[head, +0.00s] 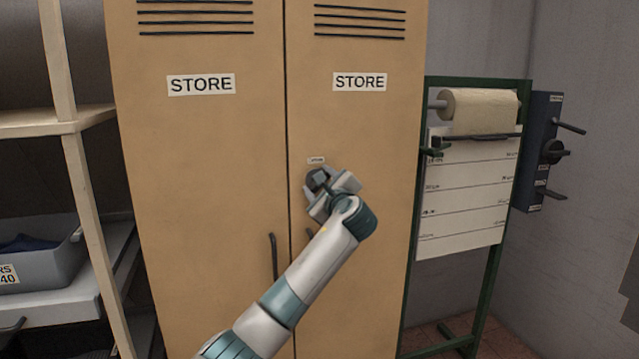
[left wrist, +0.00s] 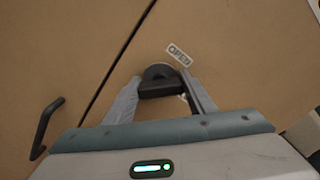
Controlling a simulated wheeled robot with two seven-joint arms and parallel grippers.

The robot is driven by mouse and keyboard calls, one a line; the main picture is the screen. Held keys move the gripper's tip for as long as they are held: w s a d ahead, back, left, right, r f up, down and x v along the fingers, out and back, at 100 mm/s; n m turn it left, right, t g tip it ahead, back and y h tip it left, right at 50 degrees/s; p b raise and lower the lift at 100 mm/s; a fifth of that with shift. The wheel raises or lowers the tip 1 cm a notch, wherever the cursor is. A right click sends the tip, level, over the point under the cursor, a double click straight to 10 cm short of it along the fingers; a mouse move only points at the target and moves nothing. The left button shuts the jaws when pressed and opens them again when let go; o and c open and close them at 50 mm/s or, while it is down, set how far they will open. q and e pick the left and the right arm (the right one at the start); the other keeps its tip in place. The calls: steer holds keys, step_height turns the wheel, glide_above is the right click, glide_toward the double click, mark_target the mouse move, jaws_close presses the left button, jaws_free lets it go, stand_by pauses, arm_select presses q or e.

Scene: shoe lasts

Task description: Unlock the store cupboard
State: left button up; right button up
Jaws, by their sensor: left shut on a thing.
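The store cupboard (head: 203,200) is tan, with two closed doors, each marked STORE. A dark round lock knob (head: 313,178) sits on the right door under a small white label (head: 317,160). In the left wrist view, the dark knob (left wrist: 158,71) has a bar across it, and the label (left wrist: 179,55) is beside it. My left gripper (head: 324,187) is at the knob, its fingers on either side of the bar, shut on it. The gripper partly hides the knob in the head view. My right gripper is out of view.
A dark handle (head: 273,257) is on the left door; another (head: 309,234) on the right door is partly behind my arm. A shelf with a grey bin (head: 40,262) stands left. A green stand with a paper roll (head: 478,108) and a dark wall box (head: 540,150) are right.

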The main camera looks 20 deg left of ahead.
arm_select(q)
steer(key=shift+f+n, duration=0.1)
steer(key=shift+n, duration=1.3)
steer(key=shift+f+n+b, duration=0.1)
steer(key=shift+n+b, duration=0.3)
steer(key=shift+n, duration=1)
steer(key=shift+n+b, duration=0.75)
steer(key=shift+n, duration=0.85)
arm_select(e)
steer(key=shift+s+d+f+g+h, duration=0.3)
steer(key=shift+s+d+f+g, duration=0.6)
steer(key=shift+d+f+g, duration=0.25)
arm_select(q)
steer(key=shift+a, duration=0.1)
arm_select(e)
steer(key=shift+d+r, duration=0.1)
arm_select(q)
steer(key=o, duration=1)
steer(key=shift+o, duration=0.2)
steer(key=shift+s, duration=0.15)
